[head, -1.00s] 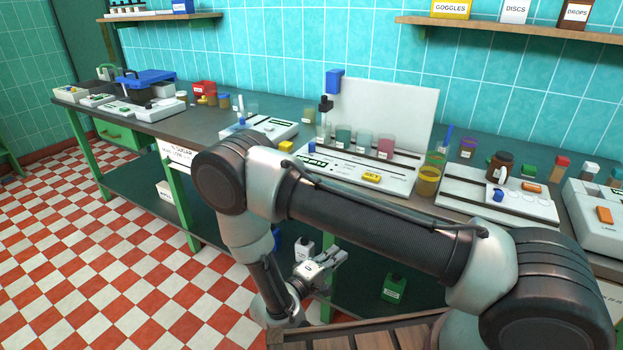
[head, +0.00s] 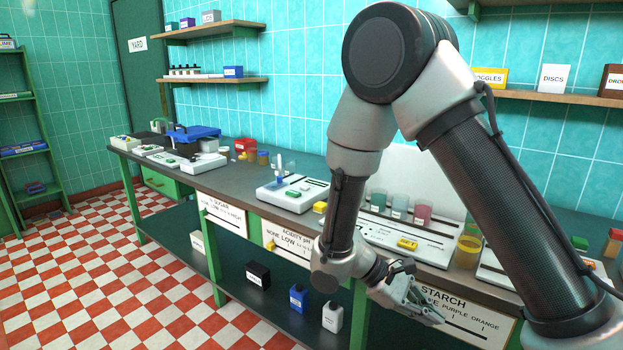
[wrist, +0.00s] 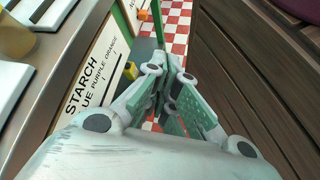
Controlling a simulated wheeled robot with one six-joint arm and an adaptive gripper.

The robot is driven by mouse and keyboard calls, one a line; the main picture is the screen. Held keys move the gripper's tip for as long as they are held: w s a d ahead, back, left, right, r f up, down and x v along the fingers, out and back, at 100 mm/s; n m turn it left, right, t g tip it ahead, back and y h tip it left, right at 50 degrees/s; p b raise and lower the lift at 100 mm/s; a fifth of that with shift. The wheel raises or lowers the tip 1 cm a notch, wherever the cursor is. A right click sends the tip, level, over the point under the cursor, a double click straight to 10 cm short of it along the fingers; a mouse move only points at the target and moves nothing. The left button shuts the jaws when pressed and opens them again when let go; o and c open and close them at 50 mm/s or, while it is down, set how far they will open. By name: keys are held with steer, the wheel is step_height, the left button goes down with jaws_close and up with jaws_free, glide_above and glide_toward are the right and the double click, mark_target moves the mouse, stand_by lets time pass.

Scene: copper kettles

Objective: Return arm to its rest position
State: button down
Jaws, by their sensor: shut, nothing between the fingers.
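My gripper (head: 428,308) is in front of the long workbench (head: 240,196), near the starch sign (head: 470,312), just below the bench top. It points down and to the right in the head view. In the wrist view my gripper (wrist: 176,95) shows with its fingers close together and nothing between them. It hangs in the gap between the bench front on the left and brown wooden slats (wrist: 245,60) on the right. My arm is folded, with its elbow raised high, and hides part of the bench and the wall.
The bench top holds a test station with colored cups (head: 400,205), a yellow block (head: 407,243) and an amber cup (head: 468,250). A blue bottle (head: 299,298) and a white bottle (head: 332,316) stand on the lower shelf. Checkered floor (head: 90,270) is clear at left.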

steer(key=s+d+r+m+t+y, duration=0.2)
steer(key=s+d+r+m+y, duration=0.1)
steer(key=r, duration=0.5)
steer(key=s+d+r+m+t+y, duration=0.3)
steer(key=d+r+y, duration=0.1)
steer(key=r, duration=0.4)
steer(key=s+d+r+m+t+y, duration=0.2)
steer(key=d+r+m+y, duration=0.1)
steer(key=r, duration=0.5)
steer(key=shift+s+d+r+t, duration=0.35)
steer(key=shift+s+d+t, duration=0.05)
steer(key=shift+d, duration=0.5)
stand_by(0.9)
